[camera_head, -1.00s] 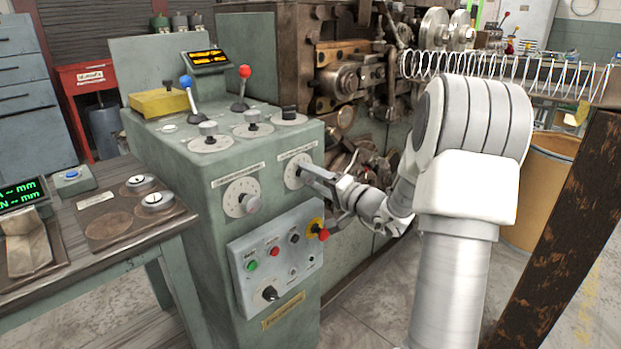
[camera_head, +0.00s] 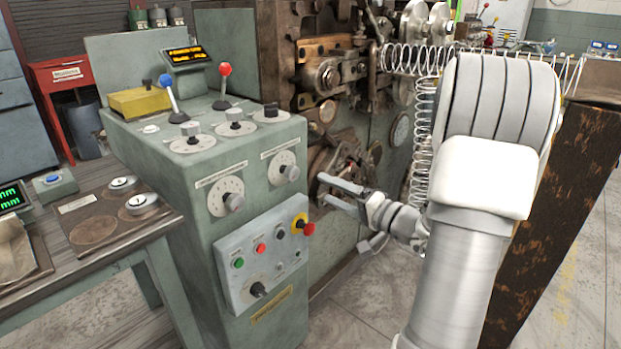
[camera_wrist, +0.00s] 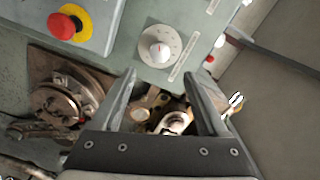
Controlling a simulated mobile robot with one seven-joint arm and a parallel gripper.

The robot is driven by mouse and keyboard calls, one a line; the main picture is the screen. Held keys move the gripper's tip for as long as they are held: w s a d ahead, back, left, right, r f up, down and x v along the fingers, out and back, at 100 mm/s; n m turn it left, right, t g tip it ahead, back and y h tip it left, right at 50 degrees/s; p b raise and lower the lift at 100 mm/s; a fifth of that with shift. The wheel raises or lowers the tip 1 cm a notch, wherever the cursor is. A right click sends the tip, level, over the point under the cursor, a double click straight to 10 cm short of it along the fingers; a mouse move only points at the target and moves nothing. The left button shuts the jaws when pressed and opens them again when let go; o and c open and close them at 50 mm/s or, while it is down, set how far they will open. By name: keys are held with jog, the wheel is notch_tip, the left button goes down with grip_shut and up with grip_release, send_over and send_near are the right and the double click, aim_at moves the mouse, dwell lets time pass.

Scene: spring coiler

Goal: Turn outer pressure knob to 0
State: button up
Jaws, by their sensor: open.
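The label above each is too small to read, so I cannot tell which is the outer pressure knob. My gripper (camera_head: 321,189) is open and empty, to the right of the right knob and apart from it. In the wrist view a knob (camera_wrist: 159,51) on a white dial lies beyond the open fingertips (camera_wrist: 159,77), with nothing between them. The pointer settings are too small to read.
A red emergency stop (camera_head: 308,229) on a yellow ring sits below the right dial on the button box (camera_head: 262,295). Coiling machinery (camera_head: 330,75) stands beside the cabinet. A wire spring (camera_head: 425,130) hangs close behind my arm. A table (camera_head: 150,225) stands left.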

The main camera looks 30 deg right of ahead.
jog(key=v, duration=0.5)
jog(key=shift+s+d, duration=0.15)
jog(key=shift+s, duration=0.2)
jog(key=shift+w, duration=0.1)
